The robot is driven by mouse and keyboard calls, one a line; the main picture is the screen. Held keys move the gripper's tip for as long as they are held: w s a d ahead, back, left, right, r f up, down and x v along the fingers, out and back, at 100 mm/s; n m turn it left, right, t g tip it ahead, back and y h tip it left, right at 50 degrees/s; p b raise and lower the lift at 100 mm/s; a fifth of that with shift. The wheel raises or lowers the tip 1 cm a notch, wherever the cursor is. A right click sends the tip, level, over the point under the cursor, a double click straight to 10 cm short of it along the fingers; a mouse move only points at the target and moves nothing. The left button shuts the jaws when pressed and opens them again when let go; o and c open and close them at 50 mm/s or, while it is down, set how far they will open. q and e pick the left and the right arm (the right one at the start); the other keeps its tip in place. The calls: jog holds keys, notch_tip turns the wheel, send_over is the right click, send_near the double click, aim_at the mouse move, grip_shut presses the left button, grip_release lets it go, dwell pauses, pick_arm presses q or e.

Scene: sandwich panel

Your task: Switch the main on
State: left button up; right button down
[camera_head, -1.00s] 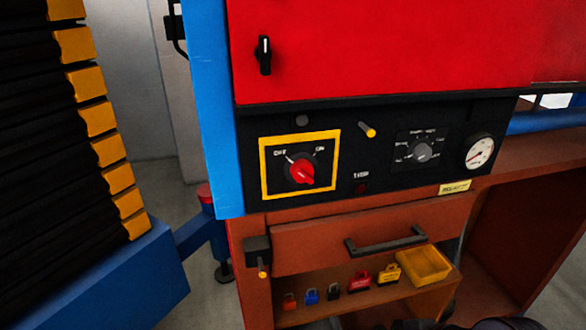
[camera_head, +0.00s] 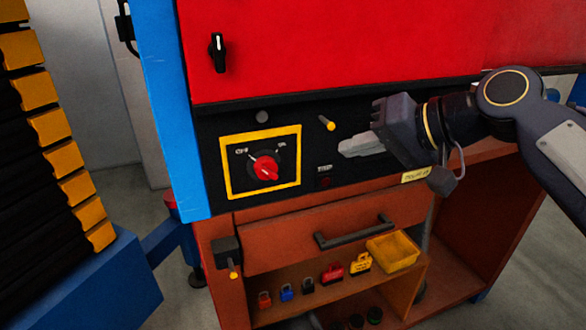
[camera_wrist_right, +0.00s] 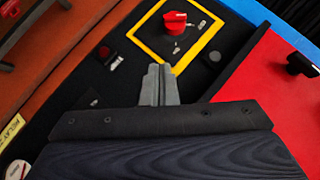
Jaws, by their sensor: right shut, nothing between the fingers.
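The main switch is a red rotary knob (camera_head: 265,168) inside a yellow frame (camera_head: 223,166) on the black panel. It has OFF and ON marks above it, and its white pointer line is toward OFF. My right gripper (camera_head: 343,147) is shut and empty, in front of the panel to the right of the yellow frame, apart from the knob. In the right wrist view the closed fingertips (camera_wrist_right: 158,70) point toward the panel, and the red knob (camera_wrist_right: 175,22) shows beyond them. My left gripper is not in view.
A red door (camera_head: 330,45) with a black handle (camera_head: 217,52) is above the panel. A yellow-tipped peg (camera_head: 327,123) sticks out near my fingers. Below are a drawer handle (camera_head: 354,231), small padlocks and a yellow bin (camera_head: 393,252). Yellow-edged stacked parts (camera_head: 52,125) stand at left.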

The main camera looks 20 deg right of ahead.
aim_at(267, 170)
jog(key=shift+w+r, duration=0.2)
jog(key=shift+r, duration=0.3)
jog(key=shift+s+a+f+p+x, duration=0.2)
jog(key=shift+s+x, duration=0.15)
jog(key=shift+x, duration=1.8)
jog(key=shift+s+a+f+p+x, duration=0.1)
jog(key=shift+s+a+f+x, duration=0.2)
jog(key=shift+x, duration=1.85)
jog(key=shift+s+a+f+p+x, duration=0.15)
jog(key=shift+s+x, duration=0.2)
jog(key=shift+x, duration=1.8)
